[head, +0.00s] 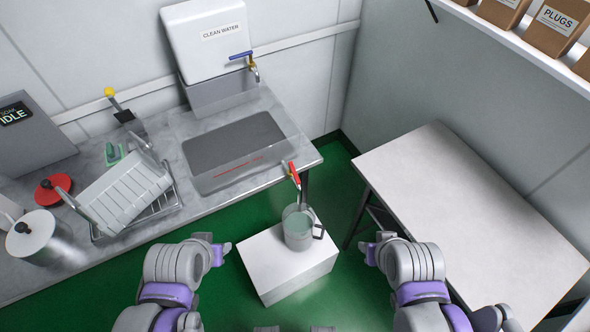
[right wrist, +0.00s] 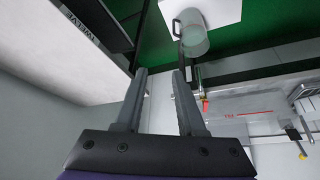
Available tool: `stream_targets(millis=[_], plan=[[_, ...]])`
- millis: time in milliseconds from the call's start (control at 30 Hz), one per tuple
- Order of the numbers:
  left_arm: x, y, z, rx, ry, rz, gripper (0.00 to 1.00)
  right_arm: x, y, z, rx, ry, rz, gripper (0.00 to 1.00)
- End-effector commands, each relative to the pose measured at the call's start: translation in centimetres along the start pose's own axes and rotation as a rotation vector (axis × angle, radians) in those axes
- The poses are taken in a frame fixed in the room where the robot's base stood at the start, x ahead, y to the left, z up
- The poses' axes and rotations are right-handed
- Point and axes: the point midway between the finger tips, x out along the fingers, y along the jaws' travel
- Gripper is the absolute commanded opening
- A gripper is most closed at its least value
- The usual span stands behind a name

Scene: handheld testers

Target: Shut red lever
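The red lever (head: 294,171) sits at the front right corner of the counter, on a thin grey spout; its red handle is roughly in line with the spout. It also shows small in the right wrist view (right wrist: 205,104). A clear jug (head: 298,236) with a dark handle stands below it on a white box (head: 262,262), holding pale greenish content; flow from the spout cannot be made out. My right gripper (head: 370,250) is open and empty, right of the box and away from the lever. My left gripper (head: 226,252) is left of the box; its opening is unclear.
A sink basin (head: 232,150), a white water tank (head: 208,42) with a blue tap lever (head: 240,55), a dish rack (head: 125,190) and a pot (head: 42,240) are on the counter. A bare white table (head: 460,210) stands right. Green floor shows between.

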Motion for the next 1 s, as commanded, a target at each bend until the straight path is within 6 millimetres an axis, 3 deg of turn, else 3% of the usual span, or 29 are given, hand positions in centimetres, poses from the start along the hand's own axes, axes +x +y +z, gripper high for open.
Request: stream_targets(millis=[33, 200, 467, 700, 833, 1000], plan=[[0.1, 0.0, 0.1, 0.0, -0.001, 0.0, 0.45, 0.0, -0.1, -0.2, -0.001, -0.004, -0.004, 0.28], [1.0, 0.0, 0.9, 0.0, -0.007, 0.0, 0.45, 0.6, -0.8, -2.7, -0.024, -0.05, -0.06, 0.0], [3.0, 0.0, 2.7, 0.0, -0.019, 0.0, 0.45, 3.5, -2.8, -10.6, -0.112, -0.136, -0.264, 0.0], [4.7, 0.0, 3.9, 0.0, -0.027, 0.0, 0.45, 7.8, -3.8, -17.7, -0.207, -0.141, -0.479, 0.0], [5.2, 0.0, 4.3, 0.0, -0.029, 0.0, 0.45, 9.7, -4.0, -20.2, -0.247, -0.121, -0.566, 0.0], [5.5, 0.0, 4.5, 0.0, -0.03, 0.0, 0.45, 10.8, -4.1, -21.8, -0.276, -0.103, -0.622, 0.0]])
